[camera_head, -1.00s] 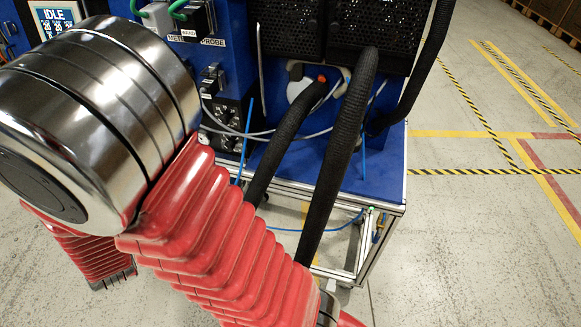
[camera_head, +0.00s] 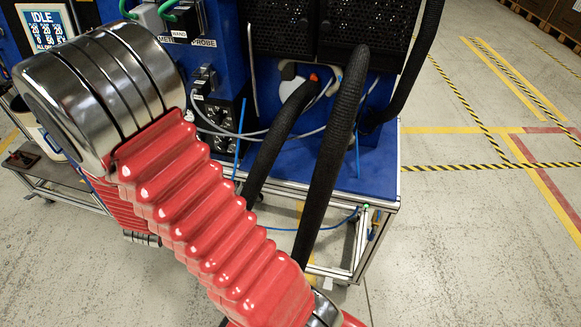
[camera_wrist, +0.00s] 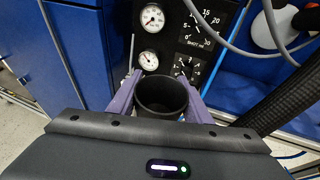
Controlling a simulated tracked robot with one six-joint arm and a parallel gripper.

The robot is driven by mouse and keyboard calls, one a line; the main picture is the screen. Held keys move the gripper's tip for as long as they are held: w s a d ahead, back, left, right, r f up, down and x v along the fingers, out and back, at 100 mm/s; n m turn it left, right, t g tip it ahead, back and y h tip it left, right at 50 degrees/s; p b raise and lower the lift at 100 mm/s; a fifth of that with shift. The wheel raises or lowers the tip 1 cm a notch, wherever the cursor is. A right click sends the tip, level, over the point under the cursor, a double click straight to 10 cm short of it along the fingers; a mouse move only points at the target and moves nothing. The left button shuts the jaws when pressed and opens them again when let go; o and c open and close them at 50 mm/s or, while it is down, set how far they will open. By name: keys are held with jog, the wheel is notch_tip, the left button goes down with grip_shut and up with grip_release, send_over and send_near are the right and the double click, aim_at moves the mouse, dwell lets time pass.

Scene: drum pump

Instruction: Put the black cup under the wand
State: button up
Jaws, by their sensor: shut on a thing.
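The black cup (camera_wrist: 162,95) stands upright between the purple fingers of my gripper (camera_wrist: 157,98) in the wrist view. My gripper is shut on it, and the cup looks empty inside as far as its opening shows. In the head view my own arm hides the gripper and the cup.
The blue machine's panel with gauges (camera_wrist: 152,17) and dials stands close beyond the cup. Thick black hoses (camera_head: 338,140) hang in front of the machine. A white container (camera_head: 47,138) stands on a low dark bench (camera_head: 58,180) at left. Floor at right is clear.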

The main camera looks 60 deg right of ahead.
jog(key=s+d+f+m+g+h, duration=0.1)
jog(key=s+d+m+g, duration=0.2)
jog(key=s+d, duration=0.2)
jog(key=shift+s+d+f, duration=0.25)
jog(key=shift+s+d, duration=0.1)
jog(key=shift+d, duration=0.25)
jog(key=s+d+m+g, duration=0.1)
jog(key=s+d, duration=0.1)
jog(key=s, duration=0.1)
jog(key=s+d+f+m+g, duration=0.1)
jog(key=s+d+g, duration=0.1)
jog(key=s, duration=0.1)
jog(key=s+d+f+m+g, duration=0.1)
jog(key=s+d+m+g, duration=0.1)
jog(key=s, duration=0.1)
jog(key=shift+s, duration=0.3)
jog(key=shift+c, duration=0.2)
jog(key=s+d+f+m+g+y, duration=0.1)
jog(key=s+m+g, duration=0.4)
jog(key=s, duration=0.8)
jog(key=shift+s+d+f+g+y, duration=0.25)
jog(key=shift+d+f+g+y, duration=0.2)
jog(key=shift+d+g, duration=0.6)
jog(key=shift+d, duration=0.15)
